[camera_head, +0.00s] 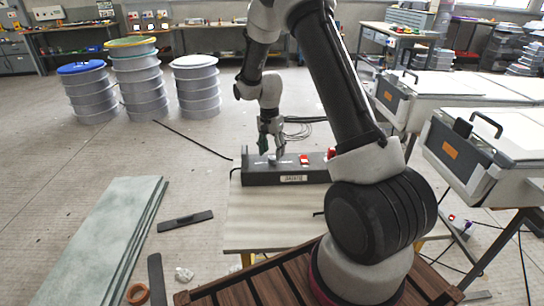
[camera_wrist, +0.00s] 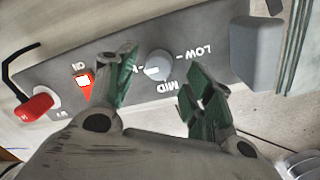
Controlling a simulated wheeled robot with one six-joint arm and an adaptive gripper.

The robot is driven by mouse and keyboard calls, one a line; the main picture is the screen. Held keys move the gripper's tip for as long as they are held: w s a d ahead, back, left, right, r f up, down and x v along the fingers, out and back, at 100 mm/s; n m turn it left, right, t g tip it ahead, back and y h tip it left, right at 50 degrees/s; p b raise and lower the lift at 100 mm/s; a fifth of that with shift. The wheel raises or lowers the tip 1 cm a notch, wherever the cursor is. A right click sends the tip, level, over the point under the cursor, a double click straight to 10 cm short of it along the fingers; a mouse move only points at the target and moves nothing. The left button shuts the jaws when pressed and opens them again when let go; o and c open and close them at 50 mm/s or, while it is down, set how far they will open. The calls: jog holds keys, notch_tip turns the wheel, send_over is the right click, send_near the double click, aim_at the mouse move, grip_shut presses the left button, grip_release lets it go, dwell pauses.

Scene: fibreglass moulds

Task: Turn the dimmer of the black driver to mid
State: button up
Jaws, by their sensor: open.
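The black driver (camera_head: 262,177) is a long dark box on a small pale table, with its controls on top. In the wrist view its grey round dimmer knob (camera_wrist: 158,66) sits among the labels LOW, MID and a third one partly hidden by a finger. A pale mark on the knob appears to face left, toward that hidden label. My gripper (camera_head: 271,149) is over the left part of the driver, pointing down. In the wrist view my gripper (camera_wrist: 163,68) is open, its green-padded fingers on either side of the knob. I cannot tell whether they touch it.
A red rocker switch (camera_wrist: 85,82) marked ON and a red-capped part (camera_wrist: 38,105) lie left of the knob. A grey block (camera_wrist: 257,52) stands at the driver's other end. The pale table (camera_head: 262,226) is clear in front of the driver. Grey-white cases (camera_head: 480,145) stand right.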

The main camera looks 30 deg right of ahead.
aim_at(273, 160)
jog(key=shift+s+f, duration=0.1)
jog(key=shift+f, duration=1.3)
jog(key=c, duration=1)
